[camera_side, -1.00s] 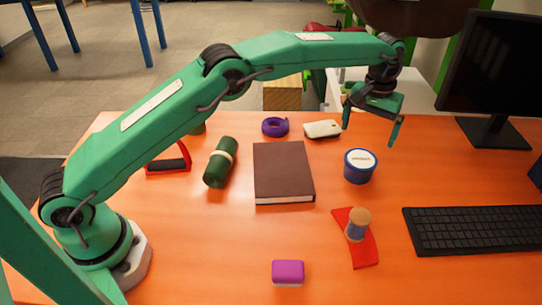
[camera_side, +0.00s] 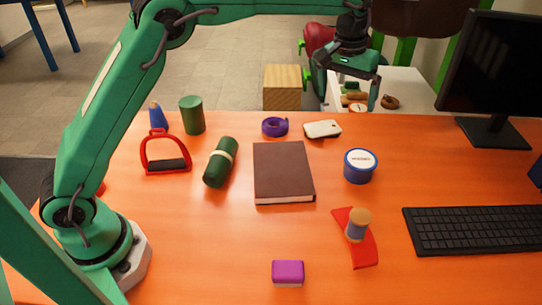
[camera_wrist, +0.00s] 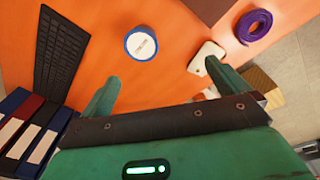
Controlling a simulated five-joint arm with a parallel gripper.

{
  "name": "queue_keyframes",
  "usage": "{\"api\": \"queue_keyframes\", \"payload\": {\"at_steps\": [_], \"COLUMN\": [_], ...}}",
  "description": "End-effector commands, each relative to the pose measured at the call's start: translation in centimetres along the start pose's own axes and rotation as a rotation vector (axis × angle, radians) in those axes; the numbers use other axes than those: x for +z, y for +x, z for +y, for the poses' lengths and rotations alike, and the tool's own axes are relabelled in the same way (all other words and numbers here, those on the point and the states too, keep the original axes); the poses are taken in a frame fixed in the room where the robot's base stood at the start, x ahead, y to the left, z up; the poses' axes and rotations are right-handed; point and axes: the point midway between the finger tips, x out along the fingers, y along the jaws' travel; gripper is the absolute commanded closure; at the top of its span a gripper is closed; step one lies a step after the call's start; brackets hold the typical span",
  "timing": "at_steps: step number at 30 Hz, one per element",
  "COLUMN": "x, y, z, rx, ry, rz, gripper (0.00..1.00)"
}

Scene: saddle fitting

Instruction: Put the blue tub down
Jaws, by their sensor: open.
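The blue tub (camera_side: 360,166) stands upright on the orange table, right of the brown book, with a white labelled lid on top. It also shows in the wrist view (camera_wrist: 141,44), beyond my fingertips and between their lines. My gripper (camera_side: 347,98) is open and empty, raised well above the table's far edge, up and behind the tub. Its two fingers spread apart in the wrist view (camera_wrist: 162,82). Nothing touches the tub.
A red curved piece (camera_side: 362,250) bears a small spool (camera_side: 357,225) in front. A keyboard (camera_side: 462,231) and monitor (camera_side: 492,75) are at right.

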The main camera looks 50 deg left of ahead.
Motion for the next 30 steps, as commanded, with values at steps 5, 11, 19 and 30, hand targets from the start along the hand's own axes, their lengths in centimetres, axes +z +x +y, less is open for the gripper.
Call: {"api": "queue_keyframes", "payload": {"at_steps": [5,11,19,30], "x": [2.1,5.0,9.7,17.3], "y": [-3.6,-6.6,-9.5,-10.9], "z": [-2.8,-5.8,-9.6,-14.4], "rx": [0.014,0.025,0.034,0.036], "ry": [0.014,0.034,0.059,0.095], "rz": [0.042,0.087,0.15,0.239], "gripper": [0.0,0.0,0.0,0.0]}}
